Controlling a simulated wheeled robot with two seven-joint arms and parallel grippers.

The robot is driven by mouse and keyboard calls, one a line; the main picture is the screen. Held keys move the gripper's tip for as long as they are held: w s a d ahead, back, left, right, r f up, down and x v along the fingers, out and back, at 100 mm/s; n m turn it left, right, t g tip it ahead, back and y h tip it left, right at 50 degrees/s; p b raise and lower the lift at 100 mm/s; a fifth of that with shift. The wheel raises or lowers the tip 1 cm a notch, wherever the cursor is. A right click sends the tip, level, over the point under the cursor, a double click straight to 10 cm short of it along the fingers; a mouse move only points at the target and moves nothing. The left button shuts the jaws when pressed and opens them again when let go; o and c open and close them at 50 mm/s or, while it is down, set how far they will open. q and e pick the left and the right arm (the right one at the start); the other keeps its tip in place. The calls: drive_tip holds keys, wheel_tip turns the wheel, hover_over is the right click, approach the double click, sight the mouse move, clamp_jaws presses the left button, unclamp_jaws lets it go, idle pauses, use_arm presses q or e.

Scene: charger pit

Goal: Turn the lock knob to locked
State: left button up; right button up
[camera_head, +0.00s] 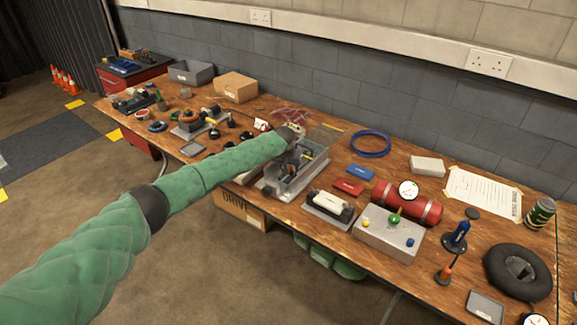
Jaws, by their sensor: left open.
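My left arm, in a green quilted sleeve, reaches from the lower left to the workbench. My left gripper (292,160) is at its end, small and dark, over a grey metal tray-like unit (291,190) in the middle of the bench. It is open. Its fingertips are hard to tell from the dark parts below, and I cannot tell whether they touch anything. I cannot make out a lock knob for sure; part of the unit is hidden by my arm. A grey box (388,239) with a green knob (394,219) stands further right. My right gripper is not in view.
A red cylinder (425,208) with a gauge, a black-and-white device (329,205), a red block (348,187) and a blue block (361,172) lie right of the unit. A blue cable ring (370,144) lies behind. Small parts crowd the left side. A black tyre-like ring (518,271) lies at far right.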

use_arm(q)
drive_tip(key=c, duration=1)
